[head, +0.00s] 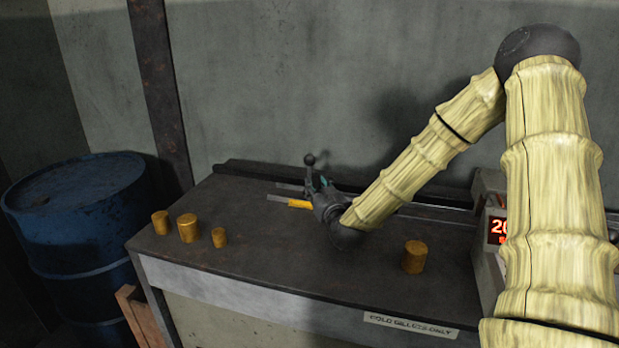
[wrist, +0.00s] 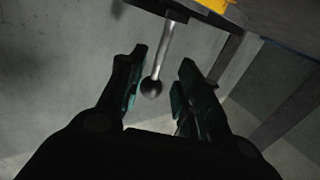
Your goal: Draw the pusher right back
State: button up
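The pusher shows a rod with a dark ball knob (head: 310,159) standing up from the rail (head: 277,198) at the back of the bench. In the wrist view the knob (wrist: 152,88) hangs between the two fingers of my gripper (wrist: 157,90). The fingers are spread, with gaps on both sides of the knob. In the head view my gripper (head: 323,187) is just right of the rod, at the rail. A yellow block (head: 299,204) lies by the rail, partly hidden by my gripper. It also shows at the top of the wrist view (wrist: 213,5).
Three brass billets (head: 188,228) stand at the bench's left end, and one more billet (head: 414,257) stands right of my arm. A box with a red display (head: 496,228) is at the right. A blue drum (head: 80,220) stands left of the bench.

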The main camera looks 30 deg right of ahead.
aim_at(310, 177)
jog(key=x, duration=0.7)
jog(key=shift+w+d+p, duration=0.1)
jog(key=shift+w+p, duration=0.15)
jog(key=shift+p, duration=0.1)
grip_shut()
